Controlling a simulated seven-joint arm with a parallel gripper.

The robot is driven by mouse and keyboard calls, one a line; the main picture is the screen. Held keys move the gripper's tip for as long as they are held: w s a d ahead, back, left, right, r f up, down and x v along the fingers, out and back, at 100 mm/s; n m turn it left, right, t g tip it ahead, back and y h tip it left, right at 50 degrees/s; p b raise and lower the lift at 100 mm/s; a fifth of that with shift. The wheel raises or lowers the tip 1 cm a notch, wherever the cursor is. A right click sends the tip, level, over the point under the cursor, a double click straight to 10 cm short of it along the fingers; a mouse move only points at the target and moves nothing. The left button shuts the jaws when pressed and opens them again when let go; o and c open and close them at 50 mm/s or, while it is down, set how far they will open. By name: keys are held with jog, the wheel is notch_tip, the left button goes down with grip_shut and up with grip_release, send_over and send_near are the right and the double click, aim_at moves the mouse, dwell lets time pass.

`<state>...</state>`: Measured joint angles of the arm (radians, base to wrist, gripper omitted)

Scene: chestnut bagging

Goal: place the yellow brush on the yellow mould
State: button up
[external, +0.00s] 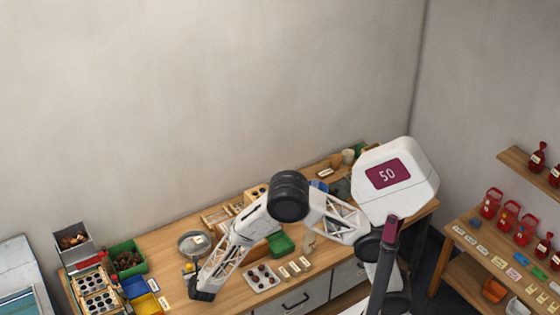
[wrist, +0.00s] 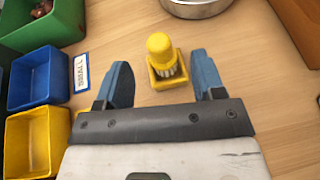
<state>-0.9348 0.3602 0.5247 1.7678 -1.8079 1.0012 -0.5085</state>
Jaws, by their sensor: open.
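The yellow brush (wrist: 160,48) has a rounded yellow top with pale bristles below it. In the wrist view it stands roughly upright on the small square yellow mould (wrist: 155,84), bristles down, and appears to rest on it. A small yellow patch at this spot shows in the external view (external: 189,267). My gripper (wrist: 160,72) is open, with one blue finger to the left and one to the right of the brush and mould, with a gap on each side. In the external view my gripper (external: 202,292) is low over the bench, and its fingers are hard to make out.
Green (wrist: 52,32), blue (wrist: 15,94) and yellow (wrist: 35,146) bins stand at the left, with a label card (wrist: 82,72) beside them. A metal pan (wrist: 197,12) lies just beyond the brush. Bare wood (wrist: 245,75) shows to the right.

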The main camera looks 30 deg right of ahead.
jog(key=shift+v, duration=2.75)
jog(key=shift+d, duration=0.1)
